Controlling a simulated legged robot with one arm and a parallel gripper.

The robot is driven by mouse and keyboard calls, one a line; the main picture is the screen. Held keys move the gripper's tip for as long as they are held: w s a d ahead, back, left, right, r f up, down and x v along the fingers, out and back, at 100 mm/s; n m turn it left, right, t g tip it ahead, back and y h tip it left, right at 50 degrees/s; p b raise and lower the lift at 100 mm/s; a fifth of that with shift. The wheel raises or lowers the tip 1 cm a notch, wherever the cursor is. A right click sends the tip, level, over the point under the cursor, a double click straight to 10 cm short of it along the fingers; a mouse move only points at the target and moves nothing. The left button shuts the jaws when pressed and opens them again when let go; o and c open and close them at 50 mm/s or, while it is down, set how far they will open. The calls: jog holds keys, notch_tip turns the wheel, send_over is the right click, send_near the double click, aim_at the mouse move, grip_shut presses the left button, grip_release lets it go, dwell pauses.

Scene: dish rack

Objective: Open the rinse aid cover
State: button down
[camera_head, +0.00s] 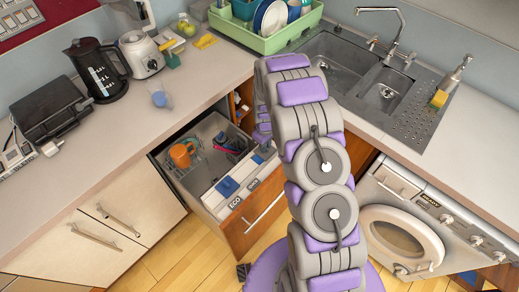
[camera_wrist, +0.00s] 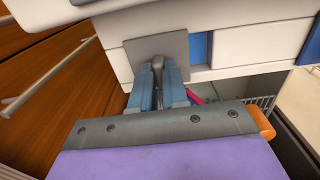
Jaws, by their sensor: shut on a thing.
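The pulled-out dishwasher drawer (camera_head: 205,203) stands left of my arm, with a label reading ECO on its front rim. A blue cover (camera_head: 227,187) lies on that rim; I cannot tell for sure whether it is the rinse aid cover. In the wrist view, my gripper (camera_wrist: 158,88) has its blue-grey fingers closed around a narrow grey piece in front of a square grey plate (camera_wrist: 148,48). The plate lies against white panels beside a blue panel (camera_wrist: 198,50). The fingers hide much of the held piece. In the head view, my arm largely hides the gripper.
An orange mug (camera_head: 181,155) sits inside the drawer. A wooden front with a bar handle (camera_wrist: 50,75) runs along the wrist view's left. The counter (camera_head: 130,130) holds a kettle (camera_head: 98,70) and other appliances. The washing machine's round door (camera_head: 400,240) is at right.

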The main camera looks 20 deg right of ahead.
aim_at(272, 146)
jog(key=d, duration=0.1)
jog(key=w+d, duration=0.1)
jog(key=shift+w+d, duration=0.25)
jog(key=shift+d, duration=0.55)
jog(key=c, duration=1.4)
grip_release()
jog(key=shift+o, duration=1.4)
jog(key=shift+a, duration=0.45)
jog(key=shift+r, duration=0.1)
jog(key=shift+d+r, duration=0.15)
jog(key=shift+r, duration=0.05)
notch_tip(272, 146, up, 17)
jog(key=p, duration=0.2)
jog(key=shift+f+p, duration=0.15)
jog(key=shift+p, duration=0.15)
